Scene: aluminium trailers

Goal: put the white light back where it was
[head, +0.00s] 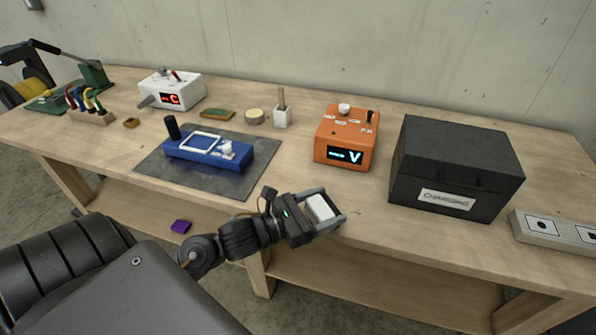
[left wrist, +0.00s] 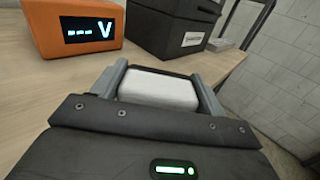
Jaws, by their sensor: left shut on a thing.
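My left gripper (head: 322,209) is shut on a white block-shaped thing (head: 319,207), which looks like the white light. It is held over the front edge of the workbench, in front of the orange meter. In the left wrist view the white light (left wrist: 158,90) sits between the two grey fingers of my left gripper (left wrist: 163,85). Whether it touches the bench top cannot be told. My right gripper is in neither view.
The wooden workbench (head: 365,222) holds an orange meter (head: 346,137), a black box marked CHARGING (head: 455,168), a power strip (head: 560,229), a blue device (head: 208,152) on a dark mat (head: 235,184), and a white soldering station (head: 172,88). A purple thing (head: 181,226) lies on the lower shelf.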

